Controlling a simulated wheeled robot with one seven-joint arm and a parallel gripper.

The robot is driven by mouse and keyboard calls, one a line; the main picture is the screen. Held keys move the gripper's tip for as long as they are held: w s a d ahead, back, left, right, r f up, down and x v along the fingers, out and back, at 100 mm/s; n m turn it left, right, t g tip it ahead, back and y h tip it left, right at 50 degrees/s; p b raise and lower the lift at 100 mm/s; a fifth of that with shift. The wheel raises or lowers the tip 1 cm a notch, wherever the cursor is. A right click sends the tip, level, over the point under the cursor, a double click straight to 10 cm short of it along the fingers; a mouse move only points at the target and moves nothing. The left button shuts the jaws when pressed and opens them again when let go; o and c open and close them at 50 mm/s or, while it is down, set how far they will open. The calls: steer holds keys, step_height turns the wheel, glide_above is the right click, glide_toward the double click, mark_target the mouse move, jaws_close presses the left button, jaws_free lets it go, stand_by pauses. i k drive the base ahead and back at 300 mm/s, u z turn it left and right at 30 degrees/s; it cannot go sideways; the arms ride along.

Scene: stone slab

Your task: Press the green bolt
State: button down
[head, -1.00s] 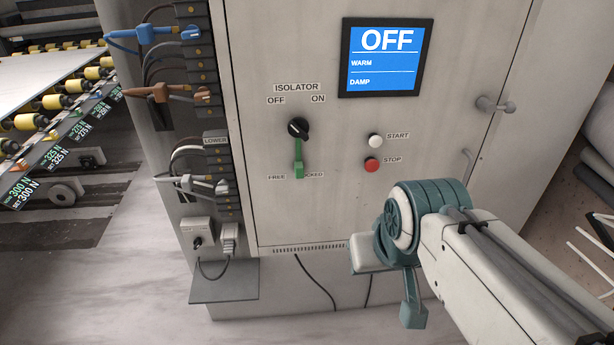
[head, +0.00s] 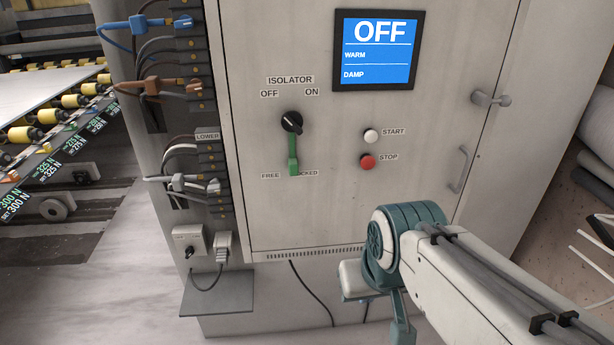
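The green bolt (head: 293,155) is on the front of the grey cabinet, standing upright just below the black isolator knob (head: 291,123). Its lower end lies between the labels FREE and LOCKED and covers part of LOCKED. The knob's pointer is tilted, and I cannot tell exactly which mark it points to. The screen (head: 376,49) reads OFF, WARM, DAMP. My arm is at the lower right, below and right of the bolt and apart from it. A teal part hangs at its lower end, but no gripper fingers can be made out.
A white START button (head: 371,136) and a red STOP button (head: 367,161) are right of the bolt. Coloured cable plugs (head: 168,87) stick out at the cabinet's left edge. A door handle (head: 459,170) is at the right. A small shelf (head: 217,293) juts out low at the left.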

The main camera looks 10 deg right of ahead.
mark_target(293, 166)
steer(key=k, duration=0.45)
steer(key=z, duration=1.05)
steer(key=i, duration=0.7)
steer(key=u, duration=1.1)
